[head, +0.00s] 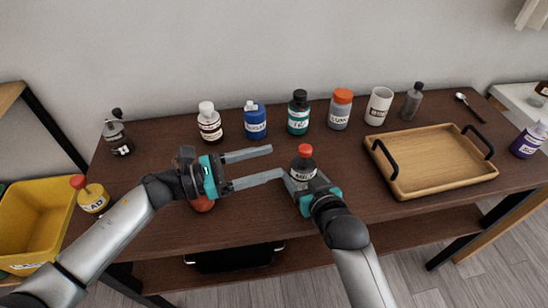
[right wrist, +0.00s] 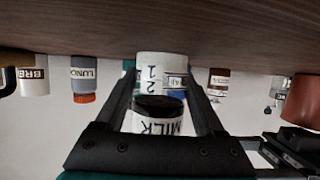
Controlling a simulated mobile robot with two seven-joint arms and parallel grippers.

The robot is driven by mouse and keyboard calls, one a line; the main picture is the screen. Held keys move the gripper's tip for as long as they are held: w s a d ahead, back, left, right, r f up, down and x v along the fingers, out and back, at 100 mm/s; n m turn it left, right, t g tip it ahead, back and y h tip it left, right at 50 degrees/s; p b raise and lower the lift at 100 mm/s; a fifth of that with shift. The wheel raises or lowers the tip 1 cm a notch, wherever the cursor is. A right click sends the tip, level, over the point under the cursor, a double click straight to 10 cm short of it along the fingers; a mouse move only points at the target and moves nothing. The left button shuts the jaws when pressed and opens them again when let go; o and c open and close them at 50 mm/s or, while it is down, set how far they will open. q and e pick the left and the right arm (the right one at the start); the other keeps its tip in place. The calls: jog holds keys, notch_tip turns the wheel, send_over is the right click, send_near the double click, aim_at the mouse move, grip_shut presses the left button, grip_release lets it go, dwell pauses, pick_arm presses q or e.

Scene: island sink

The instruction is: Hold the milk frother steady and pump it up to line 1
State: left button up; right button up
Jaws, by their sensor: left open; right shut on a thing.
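The milk frother (head: 303,165) stands upright near the middle of the dark table, with a red knob on top and a partly covered label. In the right wrist view the frother (right wrist: 158,127) appears upside down, with a MILK label, a dark band and a pale part bearing the numerals 1 and 2. My right gripper (right wrist: 160,95) is shut on its body, one finger on each side. My left gripper (head: 277,162) is open and empty, left of the frother, its fingertips pointing toward it. Any fill level is too unclear to read.
Several bottles stand along the back, including a blue one (head: 255,120), a green one (head: 298,116) and an orange-capped one (head: 340,110). A white mug (head: 379,106) stands beside them. A wooden tray (head: 440,184) lies right. A reddish round thing (head: 202,204) sits below my left gripper.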

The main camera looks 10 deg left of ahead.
dwell(0.4)
jog(key=o, duration=1.5)
jog(key=shift+c, duration=0.2)
